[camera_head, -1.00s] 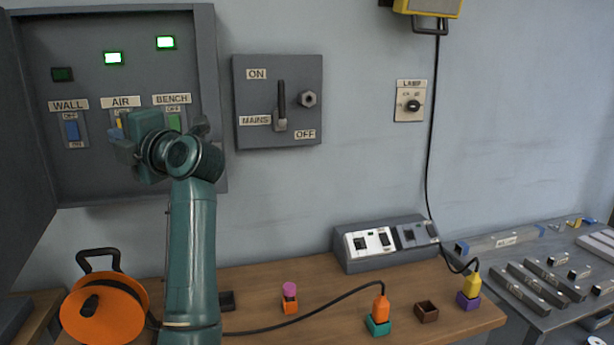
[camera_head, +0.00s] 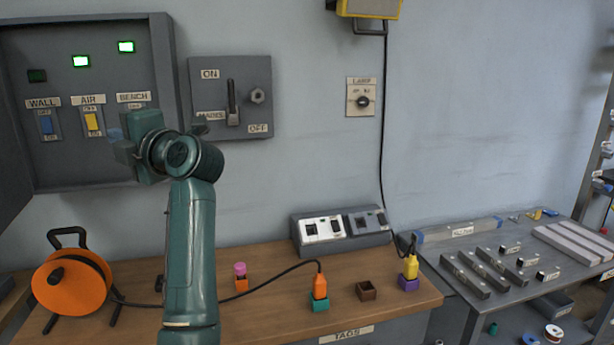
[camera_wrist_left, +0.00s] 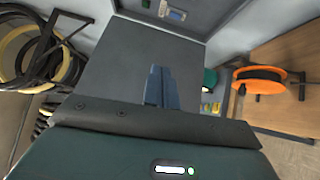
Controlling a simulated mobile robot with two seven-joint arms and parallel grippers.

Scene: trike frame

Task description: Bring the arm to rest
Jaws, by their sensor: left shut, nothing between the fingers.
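My left arm rises from the bottom left in the head view. Its gripper (camera_head: 118,142) is in front of the breaker cabinet (camera_head: 160,80), near the BENCH label, and covers most of that switch. In the left wrist view the two blue-grey fingers (camera_wrist_left: 160,86) are together with nothing between them. Behind them is a grey panel that looks like the cabinet door (camera_wrist_left: 120,62). My right gripper is in neither view.
The mains box (camera_head: 230,98) is on the wall just right of my arm. An orange cable reel (camera_head: 72,285) stands at the left of the wooden bench (camera_head: 265,265). A socket unit (camera_head: 340,230) and coloured plugs stand further right. A metal table (camera_head: 480,240) adjoins the bench.

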